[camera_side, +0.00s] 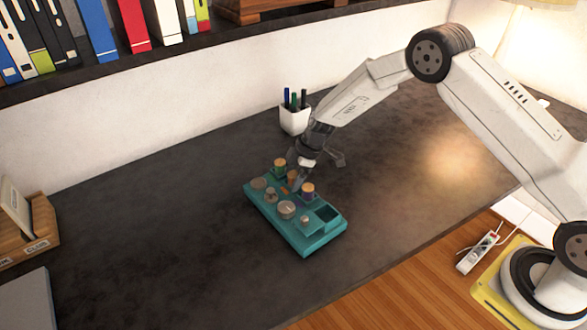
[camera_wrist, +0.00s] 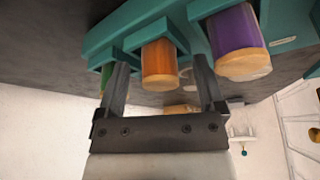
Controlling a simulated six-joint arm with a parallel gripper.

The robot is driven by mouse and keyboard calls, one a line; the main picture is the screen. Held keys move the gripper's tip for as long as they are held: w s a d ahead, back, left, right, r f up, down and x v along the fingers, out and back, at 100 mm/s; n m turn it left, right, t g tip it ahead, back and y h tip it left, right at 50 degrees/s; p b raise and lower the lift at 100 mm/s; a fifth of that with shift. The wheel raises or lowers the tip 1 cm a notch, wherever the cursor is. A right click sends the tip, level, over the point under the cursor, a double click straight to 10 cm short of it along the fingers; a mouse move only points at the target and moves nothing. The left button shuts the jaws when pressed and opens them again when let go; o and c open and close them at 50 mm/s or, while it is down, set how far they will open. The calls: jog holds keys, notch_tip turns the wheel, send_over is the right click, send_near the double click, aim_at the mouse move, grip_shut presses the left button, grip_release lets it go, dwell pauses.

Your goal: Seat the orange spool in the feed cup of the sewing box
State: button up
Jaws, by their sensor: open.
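The orange spool (camera_wrist: 160,62) stands in a teal holder between the green spool (camera_wrist: 106,76) and the purple spool (camera_wrist: 238,40). In the side view, the orange spool (camera_side: 292,175) is partly hidden by my gripper (camera_side: 299,181), at the back edge of the teal sewing box (camera_side: 318,244). My gripper is open; in the wrist view its fingers (camera_wrist: 161,68) show to the left and right of the orange spool. I cannot tell whether they touch it. I cannot make out which part of the box is the feed cup.
Several round metal-coloured parts (camera_side: 286,209) stand on the box, beside a square open compartment (camera_side: 326,213). A white pen cup (camera_side: 295,120) stands behind the box near the wall. A wooden holder (camera_side: 38,232) is at far left. The dark desk around the box is clear.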

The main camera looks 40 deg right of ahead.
aim_at(290, 175)
grip_shut()
jog(key=shift+r, duration=0.15)
jog(key=shift+r, duration=0.4)
notch_tip(290, 175, up, 2)
jog(key=shift+s+r, duration=0.15)
jog(key=shift+r, duration=0.1)
jog(key=s+r, duration=0.1)
jog(key=r, duration=0.1)
jog(key=s+r, duration=0.1)
jog(key=s, duration=0.1)
jog(key=s+r, duration=0.1)
jog(key=r, duration=0.1)
jog(key=shift+s+d+r, duration=0.3)
jog(key=shift+s+r, duration=0.05)
jog(key=shift+s, duration=0.05)
jog(key=s+d+r, duration=0.1)
jog(key=s+r, duration=0.2)
jog(key=s, duration=0.5)
jog(key=shift+s+r, duration=0.35)
jog(key=shift+s, duration=0.05)
